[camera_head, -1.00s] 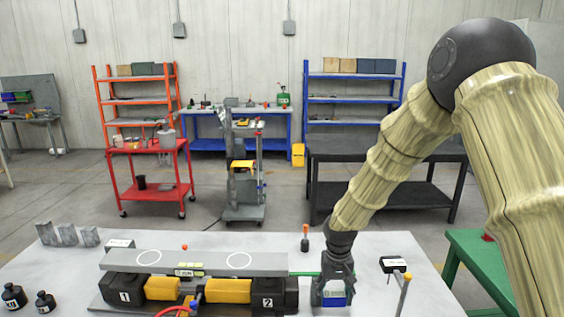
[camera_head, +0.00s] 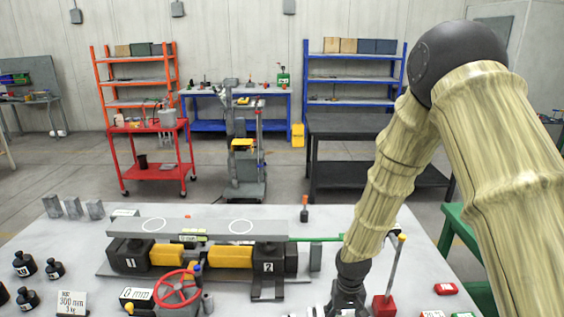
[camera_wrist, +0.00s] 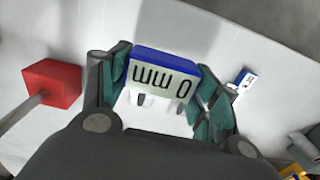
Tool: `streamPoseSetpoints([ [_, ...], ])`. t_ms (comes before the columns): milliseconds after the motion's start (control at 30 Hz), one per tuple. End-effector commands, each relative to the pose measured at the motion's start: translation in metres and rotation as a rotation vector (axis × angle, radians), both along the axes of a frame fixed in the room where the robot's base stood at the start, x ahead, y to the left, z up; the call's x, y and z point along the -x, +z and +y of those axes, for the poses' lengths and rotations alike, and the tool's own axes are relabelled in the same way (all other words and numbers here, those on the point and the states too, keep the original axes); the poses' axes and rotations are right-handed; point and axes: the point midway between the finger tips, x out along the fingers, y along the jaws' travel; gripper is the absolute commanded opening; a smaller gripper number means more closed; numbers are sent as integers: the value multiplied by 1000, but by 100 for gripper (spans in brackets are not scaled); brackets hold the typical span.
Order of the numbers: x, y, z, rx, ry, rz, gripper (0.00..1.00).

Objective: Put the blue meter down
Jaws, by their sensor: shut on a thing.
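The blue meter (camera_wrist: 166,70) sits between my fingers in the wrist view, its pale display reading "0 mm" upside down. My gripper (camera_wrist: 163,88) is shut on it, one teal-padded finger on each side. In the head view my gripper (camera_head: 347,300) is low at the bottom edge, over the front of the grey table (camera_head: 350,240). The meter cannot be made out there. I cannot tell whether its underside touches the table.
A red block with a rod (camera_head: 384,305) stands right beside my gripper; the red block also shows in the wrist view (camera_wrist: 52,84). The two-jack rig with its grey beam (camera_head: 200,228) and red handwheel (camera_head: 176,288) is to the left. A small blue-and-white item (camera_wrist: 243,80) lies right of the meter.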

Motion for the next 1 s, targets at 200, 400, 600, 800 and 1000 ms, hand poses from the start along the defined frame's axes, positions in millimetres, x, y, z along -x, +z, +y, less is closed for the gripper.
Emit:
streamPoseSetpoints([
  [200, 32, -31, -7, -3, 1, 2, 29],
  [400, 37, -35, -8, -3, 0, 0, 29],
  [600, 36, -34, -8, -4, -1, 0, 29],
  [800, 36, -34, -8, -4, 0, 0, 29],
  [1000, 36, -34, -8, -4, 0, 0, 29],
])
